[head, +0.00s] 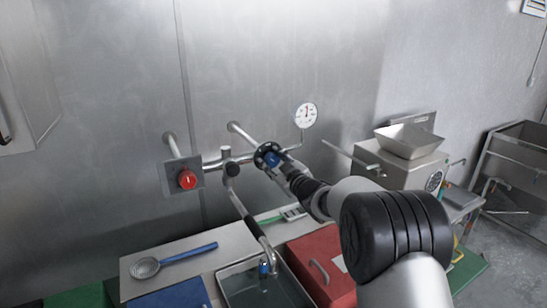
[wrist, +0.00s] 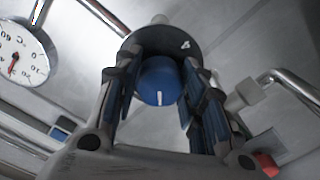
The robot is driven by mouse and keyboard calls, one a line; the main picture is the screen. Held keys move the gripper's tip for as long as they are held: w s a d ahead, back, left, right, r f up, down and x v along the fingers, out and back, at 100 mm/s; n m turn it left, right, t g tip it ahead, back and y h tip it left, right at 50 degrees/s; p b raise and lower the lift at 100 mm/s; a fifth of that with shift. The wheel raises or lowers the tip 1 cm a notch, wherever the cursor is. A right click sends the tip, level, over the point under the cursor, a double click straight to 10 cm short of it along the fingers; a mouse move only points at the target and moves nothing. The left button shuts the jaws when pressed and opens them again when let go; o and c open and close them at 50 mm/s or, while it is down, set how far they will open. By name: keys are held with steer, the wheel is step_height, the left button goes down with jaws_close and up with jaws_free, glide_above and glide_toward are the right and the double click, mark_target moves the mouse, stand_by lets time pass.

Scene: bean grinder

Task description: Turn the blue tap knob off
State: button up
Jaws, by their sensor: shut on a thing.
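The blue tap knob (wrist: 158,82) sits in a dark round collar (wrist: 185,45) on the wall pipework, with a white mark on its face pointing down in the wrist view. In the head view the knob (head: 273,157) is partly covered by my gripper (head: 280,165). In the wrist view my gripper (wrist: 160,100) has its two fingers on either side of the knob, shut on it. A faucet spout (head: 268,245) hangs from the pipe over a sink basin (head: 240,285). I cannot tell whether water runs.
A red button (head: 187,180) on a grey plate is left of the knob. A round gauge (head: 305,115) is above right. A ladle (head: 146,267) with a blue handle lies on the counter. A metal hopper machine (head: 405,165) stands at right.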

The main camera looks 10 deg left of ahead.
steer(key=m+p, duration=0.2)
steer(key=m, duration=0.2)
steer(key=shift+r+m, duration=0.1)
steer(key=shift+m, duration=0.2)
steer(key=m+p, duration=0.2)
steer(key=m, duration=0.2)
steer(key=shift+a+m, duration=0.1)
steer(key=shift+m, duration=0.2)
steer(key=o, duration=1.1)
steer(key=shift+s, duration=0.1)
steer(key=v, duration=1.2)
